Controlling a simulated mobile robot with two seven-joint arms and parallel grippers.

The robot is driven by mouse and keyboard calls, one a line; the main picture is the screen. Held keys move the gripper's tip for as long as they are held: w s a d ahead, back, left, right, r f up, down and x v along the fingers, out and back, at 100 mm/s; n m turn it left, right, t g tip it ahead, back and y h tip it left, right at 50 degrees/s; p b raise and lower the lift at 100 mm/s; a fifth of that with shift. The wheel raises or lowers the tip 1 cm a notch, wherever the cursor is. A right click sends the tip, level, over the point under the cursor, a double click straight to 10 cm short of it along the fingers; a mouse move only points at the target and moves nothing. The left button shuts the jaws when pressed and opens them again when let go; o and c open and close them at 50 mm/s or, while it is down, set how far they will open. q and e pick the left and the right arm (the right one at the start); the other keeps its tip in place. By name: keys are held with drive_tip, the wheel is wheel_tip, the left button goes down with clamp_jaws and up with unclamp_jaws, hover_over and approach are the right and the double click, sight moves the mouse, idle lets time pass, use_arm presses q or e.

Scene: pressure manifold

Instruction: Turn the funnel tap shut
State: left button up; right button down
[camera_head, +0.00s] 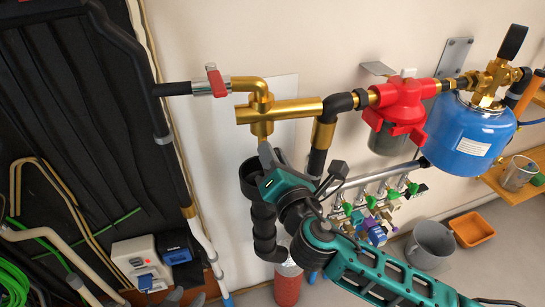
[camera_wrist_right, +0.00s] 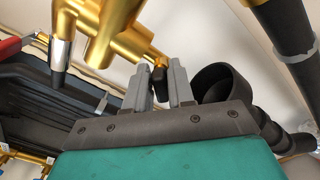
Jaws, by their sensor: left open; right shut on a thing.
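My right gripper (camera_head: 268,157) reaches up to the underside of the brass pipe body (camera_head: 280,112) on the wall. In the right wrist view, its two grey fingers (camera_wrist_right: 161,82) are shut on a small black tap handle (camera_wrist_right: 159,78) on a brass stem. In the head view, the gripper hides this handle. The open black funnel (camera_wrist_right: 222,84) is just right of the fingers in the wrist view. In the head view, the funnel (camera_head: 248,180) sits below the brass body, partly behind my gripper. My left gripper is not in view.
A red-handled valve (camera_head: 215,80) is on the pipe at upper left. A red filter (camera_head: 399,105) and a blue tank (camera_head: 469,135) hang to the right. A valve manifold (camera_head: 375,190), a grey bucket (camera_head: 430,244) and an orange tray (camera_head: 472,229) are lower right.

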drive_tip(key=m, duration=0.4)
drive_tip(key=shift+f+m+b, duration=0.2)
drive_tip(key=shift+m+b, duration=0.1)
drive_tip(key=shift+b, duration=0.05)
drive_tip(key=m, duration=0.4)
drive_tip(key=shift+m, duration=0.3)
drive_tip(key=shift+d, duration=0.1)
drive_tip(key=c, duration=1.1)
unclamp_jaws()
drive_tip(key=shift+c, duration=0.2)
